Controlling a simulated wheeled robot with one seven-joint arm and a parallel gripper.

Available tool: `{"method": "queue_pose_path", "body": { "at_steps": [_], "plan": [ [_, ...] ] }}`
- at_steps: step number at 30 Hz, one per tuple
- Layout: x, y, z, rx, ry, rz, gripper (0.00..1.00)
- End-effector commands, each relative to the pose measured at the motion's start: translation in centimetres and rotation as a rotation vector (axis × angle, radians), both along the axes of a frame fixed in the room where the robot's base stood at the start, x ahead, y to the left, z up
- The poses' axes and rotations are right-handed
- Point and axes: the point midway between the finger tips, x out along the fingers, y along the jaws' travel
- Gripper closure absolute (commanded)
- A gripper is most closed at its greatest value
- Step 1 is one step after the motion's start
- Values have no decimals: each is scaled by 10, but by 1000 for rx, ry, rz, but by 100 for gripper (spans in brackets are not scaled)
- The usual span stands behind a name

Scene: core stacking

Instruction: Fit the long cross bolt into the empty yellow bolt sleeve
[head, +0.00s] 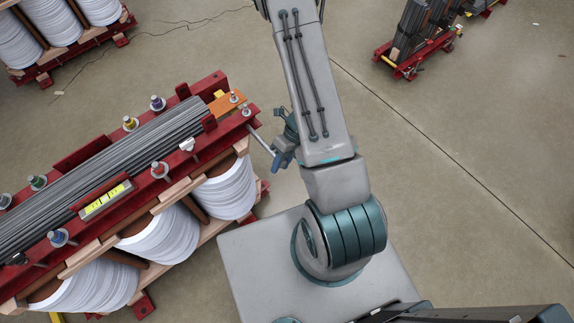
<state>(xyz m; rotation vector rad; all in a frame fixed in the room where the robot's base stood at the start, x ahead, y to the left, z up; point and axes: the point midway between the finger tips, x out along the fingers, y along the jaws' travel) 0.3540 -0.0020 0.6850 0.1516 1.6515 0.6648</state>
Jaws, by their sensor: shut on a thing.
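My gripper (279,156), a small blue and dark-teal end on my arm, is right of the red frame's near-right end. It is shut on a thin grey rod (261,141), which looks like the long cross bolt. The rod slants up and left from the jaws, its far tip close to the frame's end. I cannot tell whether the tip touches or enters anything. A yellow-collared fitting (130,123) with a pale stud stands on the frame's far rail. I cannot make out which yellow sleeve is empty. The arm partly hides the jaws.
The red frame (207,88) holds a grey laminated stack (110,160) above white coils (160,235). Violet (157,103), green (37,182) and blue (58,237) fittings line its rails. A yellow level (106,200) lies on the near rail.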

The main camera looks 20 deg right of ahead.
Motion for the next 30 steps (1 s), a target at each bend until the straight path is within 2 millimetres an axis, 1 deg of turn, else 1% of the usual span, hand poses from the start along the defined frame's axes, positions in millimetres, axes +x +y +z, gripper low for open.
{"method": "queue_pose_path", "body": {
  "at_steps": [3,8,30],
  "plan": [
    [6,2,1,0,-1,0,100],
    [10,4,0,1,0,0,100],
    [10,4,1,1,0,0,100]
  ]
}}
